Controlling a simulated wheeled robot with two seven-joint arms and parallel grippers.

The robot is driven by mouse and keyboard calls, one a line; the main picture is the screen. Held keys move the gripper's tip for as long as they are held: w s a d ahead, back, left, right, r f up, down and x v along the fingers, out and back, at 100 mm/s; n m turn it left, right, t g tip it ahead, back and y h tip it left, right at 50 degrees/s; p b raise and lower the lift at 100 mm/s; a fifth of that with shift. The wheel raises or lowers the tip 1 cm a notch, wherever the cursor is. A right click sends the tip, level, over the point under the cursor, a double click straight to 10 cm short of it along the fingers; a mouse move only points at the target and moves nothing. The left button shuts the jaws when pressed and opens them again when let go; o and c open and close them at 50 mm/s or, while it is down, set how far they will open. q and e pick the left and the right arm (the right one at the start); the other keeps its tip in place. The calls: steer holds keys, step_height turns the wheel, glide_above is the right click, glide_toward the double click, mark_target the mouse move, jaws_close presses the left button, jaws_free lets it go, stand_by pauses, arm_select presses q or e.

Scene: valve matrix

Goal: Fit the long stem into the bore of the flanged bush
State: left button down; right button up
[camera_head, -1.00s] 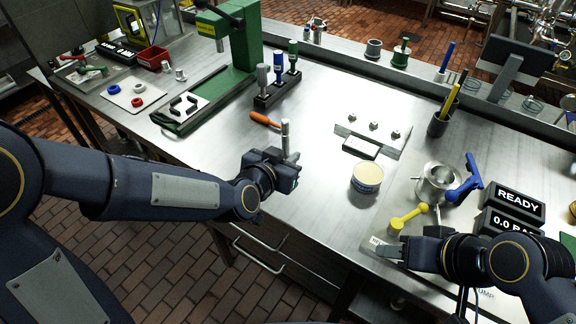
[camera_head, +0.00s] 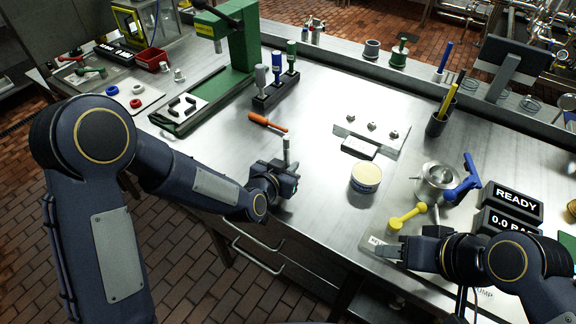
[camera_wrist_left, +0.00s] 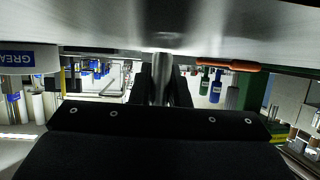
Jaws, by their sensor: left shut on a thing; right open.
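My left gripper (camera_head: 288,170) is shut on a silver cylindrical stem (camera_head: 286,149), which stands roughly upright near the table's front edge. In the left wrist view the stem (camera_wrist_left: 161,88) sits between the two dark fingers. Its lower end is hidden by the gripper in the head view, so I cannot tell whether it touches anything. A short grey cylinder (camera_head: 372,49) at the back may be the flanged bush; its bore is too small to make out. My right gripper (camera_head: 388,250) is open and empty over the front right of the table.
An orange-handled tool (camera_head: 268,123) lies behind the left gripper. A round tin (camera_head: 366,177) and a grey plate with studs (camera_head: 371,133) stand to its right. A black rack (camera_head: 275,96) holds several coloured handles beside a green press (camera_head: 232,45). The centre is mostly clear.

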arm_select(q)
steer(key=shift+f+b, duration=0.2)
steer(key=shift+b, duration=0.1)
steer(key=c, duration=1.4)
jaws_free()
steer(key=shift+r, duration=0.1)
steer(key=shift+r+p, duration=0.15)
steer(key=shift+p, duration=0.15)
steer(key=b+v, duration=0.1)
steer(key=v, duration=1.1)
steer(key=shift+r, duration=0.1)
